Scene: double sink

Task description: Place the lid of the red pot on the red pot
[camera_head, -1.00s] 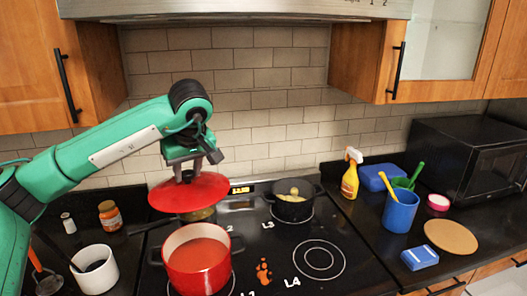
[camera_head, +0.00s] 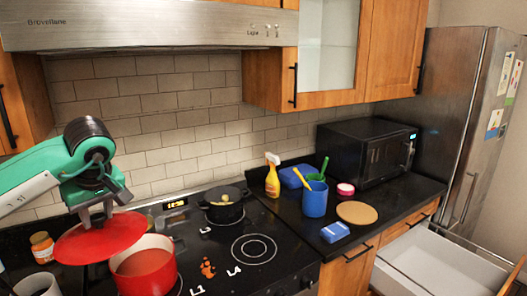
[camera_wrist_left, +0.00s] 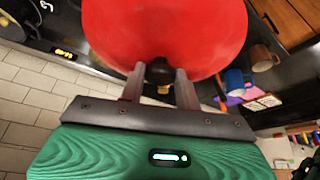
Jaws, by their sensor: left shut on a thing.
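The red lid (camera_head: 100,240) hangs level from my left gripper (camera_head: 97,214), which is shut on its knob. In the left wrist view the lid (camera_wrist_left: 165,30) fills the top, and the gripper fingers (camera_wrist_left: 160,88) close on its dark knob (camera_wrist_left: 159,70). The red pot (camera_head: 146,270) stands open on the front left of the stove. The lid is above and to the left of the pot in the head view, overlapping its left rim. My right gripper is not in view.
A black pot (camera_head: 223,204) stands on the back burner. Right of the stove are a spray bottle (camera_head: 272,176), a blue utensil cup (camera_head: 314,198), a blue box (camera_head: 335,232) and a round board (camera_head: 356,213). An orange jar (camera_head: 41,247) and white mug (camera_head: 37,285) are at left. A drawer (camera_head: 440,265) is open.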

